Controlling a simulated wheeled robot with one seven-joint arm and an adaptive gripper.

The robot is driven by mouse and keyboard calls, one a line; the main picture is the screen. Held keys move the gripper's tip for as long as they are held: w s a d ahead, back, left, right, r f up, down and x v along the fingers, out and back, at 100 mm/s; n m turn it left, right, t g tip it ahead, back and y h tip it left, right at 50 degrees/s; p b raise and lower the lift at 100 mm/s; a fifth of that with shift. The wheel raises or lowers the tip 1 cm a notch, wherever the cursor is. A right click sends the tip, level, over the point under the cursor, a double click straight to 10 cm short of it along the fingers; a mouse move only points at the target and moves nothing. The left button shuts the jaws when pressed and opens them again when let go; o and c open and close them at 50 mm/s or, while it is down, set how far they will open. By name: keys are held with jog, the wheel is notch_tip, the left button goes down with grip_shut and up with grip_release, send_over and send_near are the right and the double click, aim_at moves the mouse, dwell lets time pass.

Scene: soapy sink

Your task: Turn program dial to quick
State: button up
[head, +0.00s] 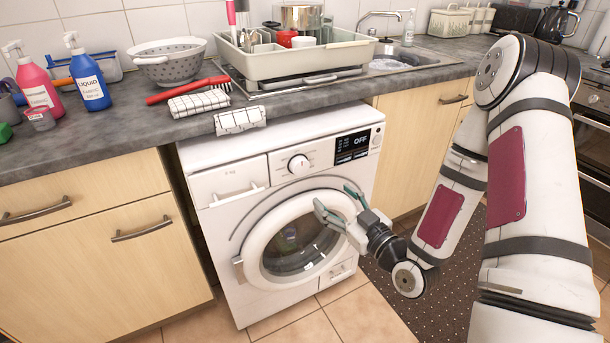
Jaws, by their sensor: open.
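The program dial (299,164) is a round white knob on the upper front panel of the white washing machine (228,226). The marks around the dial are too small to read. The dark display (352,146) to the right of the dial shows OFF. My gripper (334,202) is open and empty in front of the machine, over the upper right part of the round door. It is below and to the right of the dial, apart from it. The door (259,228) is shut, with something dim behind its glass.
A checked cloth (240,120) hangs over the counter edge above the machine. A red brush (188,89), a colander (168,60) and a dish rack (263,66) stand on the counter (120,116). Cupboards flank the machine; a dark mat (430,290) lies on the tiled floor.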

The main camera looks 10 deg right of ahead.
jog(key=b, duration=0.7)
send_near(302, 169)
jog(key=x, duration=0.8)
jog(key=shift+w, duration=0.3)
jog(key=shift+c, duration=0.6)
jog(key=c, duration=1.1)
